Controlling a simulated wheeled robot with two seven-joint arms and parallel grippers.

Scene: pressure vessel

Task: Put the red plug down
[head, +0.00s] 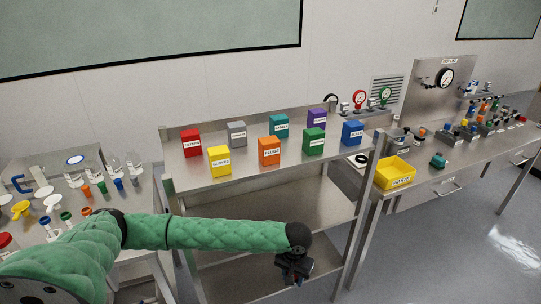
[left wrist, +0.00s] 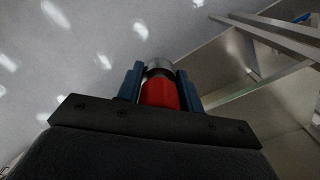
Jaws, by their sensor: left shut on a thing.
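The red plug (left wrist: 160,93) shows in the left wrist view, with a metal-coloured end pointing away from my wrist. My left gripper (left wrist: 160,84) is shut on it, with one blue finger on each side. In the head view my left gripper (head: 292,272) is at the end of the green-sleeved arm, in front of the lower part of the steel shelf rack (head: 275,205). The plug is too small and dark to make out there. Grey floor lies behind the plug in the wrist view. My right gripper is in neither view.
The rack's top holds several labelled coloured boxes, including an orange one (head: 269,151) and a red one (head: 191,143). A yellow waste bin (head: 395,173) stands on the right bench (head: 450,178). The left bench (head: 140,193) holds several small parts. Open floor lies at right.

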